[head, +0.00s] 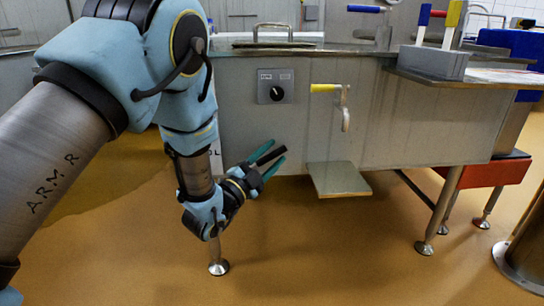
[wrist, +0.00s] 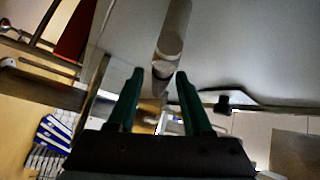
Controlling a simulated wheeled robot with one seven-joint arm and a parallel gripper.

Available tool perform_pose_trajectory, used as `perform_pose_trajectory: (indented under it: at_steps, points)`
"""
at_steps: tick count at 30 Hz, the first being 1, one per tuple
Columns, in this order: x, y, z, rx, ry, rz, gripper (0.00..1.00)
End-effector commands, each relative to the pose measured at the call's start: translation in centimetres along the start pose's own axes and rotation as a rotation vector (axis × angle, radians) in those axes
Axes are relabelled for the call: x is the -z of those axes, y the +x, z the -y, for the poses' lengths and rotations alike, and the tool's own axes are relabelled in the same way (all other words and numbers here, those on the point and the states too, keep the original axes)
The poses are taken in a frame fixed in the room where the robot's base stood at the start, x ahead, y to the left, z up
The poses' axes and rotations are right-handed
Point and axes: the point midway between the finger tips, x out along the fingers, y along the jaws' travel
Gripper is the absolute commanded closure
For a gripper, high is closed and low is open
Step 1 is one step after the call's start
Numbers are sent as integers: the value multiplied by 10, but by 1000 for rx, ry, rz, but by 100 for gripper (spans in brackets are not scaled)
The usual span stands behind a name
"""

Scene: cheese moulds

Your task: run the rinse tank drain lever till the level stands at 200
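The rinse tank (head: 415,125) is a grey steel box on legs. On its front is a metal lever (head: 345,110) with a yellow handle (head: 325,88) that points left; I take it for the drain lever. My gripper (head: 278,148) is open and empty, below and left of the lever, apart from it in the head view. In the wrist view its dark green fingers (wrist: 160,82) stand apart, with a grey cylinder (wrist: 175,35) just beyond the tips; I cannot tell which part this is. No level reading is legible.
A black rotary switch (head: 277,94) is left of the lever. A small steel shelf (head: 339,179) juts out below the lever. A grey holder (head: 433,63) with coloured handles stands on the right ledge. The floor (head: 340,250) in front is clear.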

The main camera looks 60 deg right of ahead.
Motion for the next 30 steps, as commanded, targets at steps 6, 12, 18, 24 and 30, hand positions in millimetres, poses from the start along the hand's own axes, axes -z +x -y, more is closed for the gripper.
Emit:
perform_pose_trajectory:
  at_steps: [6, 12, 18, 24, 30]
  points:
    - [0, 0, 0, 0, 0, -1, 48]
    - [0, -14, 0, -2, -1, 2, 48]
    - [0, -53, 0, -4, -2, 5, 48]
    - [-1, -88, 0, -2, -1, 4, 48]
    - [0, -106, 0, -2, 0, 1, 48]
